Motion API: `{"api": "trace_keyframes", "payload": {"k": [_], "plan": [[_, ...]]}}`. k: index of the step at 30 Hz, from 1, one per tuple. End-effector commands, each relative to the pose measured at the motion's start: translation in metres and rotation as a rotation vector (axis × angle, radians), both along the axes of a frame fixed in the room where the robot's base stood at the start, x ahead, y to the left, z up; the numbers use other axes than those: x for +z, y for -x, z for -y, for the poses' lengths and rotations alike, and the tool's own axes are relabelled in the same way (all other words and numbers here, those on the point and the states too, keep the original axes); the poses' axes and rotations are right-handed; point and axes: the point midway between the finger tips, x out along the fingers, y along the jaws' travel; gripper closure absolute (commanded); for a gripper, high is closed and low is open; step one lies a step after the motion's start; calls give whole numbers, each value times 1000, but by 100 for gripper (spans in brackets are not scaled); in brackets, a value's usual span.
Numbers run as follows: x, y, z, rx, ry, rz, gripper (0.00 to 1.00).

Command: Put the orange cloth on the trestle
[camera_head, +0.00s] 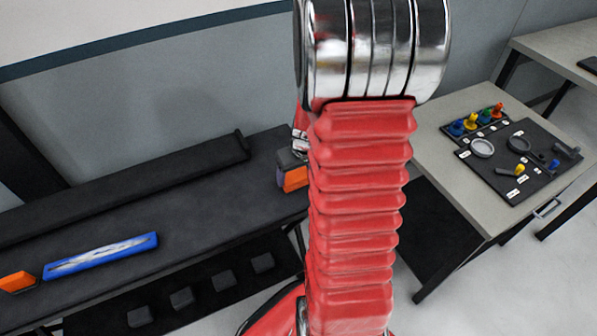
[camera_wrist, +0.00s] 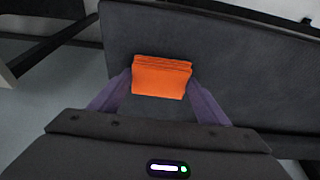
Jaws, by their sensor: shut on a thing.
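The orange cloth (camera_wrist: 160,80) is a folded block between the purple fingers of my gripper (camera_wrist: 160,84) in the wrist view. My gripper is shut on it. The cloth (camera_head: 293,179) also shows in the head view, just left of my red arm, which hides most of my gripper. The trestle (camera_head: 200,205) is a long dark-topped bench, and the cloth is at its right end. In the wrist view the dark trestle top (camera_wrist: 225,55) lies behind the cloth. I cannot tell whether the cloth touches it.
A blue and white item (camera_head: 100,255) and another orange item (camera_head: 17,282) lie on the trestle's left part. A long dark bar (camera_head: 120,190) runs along its back. Several dark blocks sit below its front. A grey table (camera_head: 455,110) with small tools stands at right.

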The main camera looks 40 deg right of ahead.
Motion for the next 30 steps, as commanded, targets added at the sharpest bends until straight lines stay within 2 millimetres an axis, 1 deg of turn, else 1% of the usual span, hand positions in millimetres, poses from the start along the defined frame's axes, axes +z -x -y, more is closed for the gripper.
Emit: {"api": "trace_keyframes", "payload": {"k": [9,10,18,26,30], "plan": [[-2,0,0,0,0,-1,51],[-2,0,0,1,0,0,30],[-2,0,0,0,0,0,12],[-1,0,0,0,0,0,12],[4,1,0,-1,1,2,12]]}}
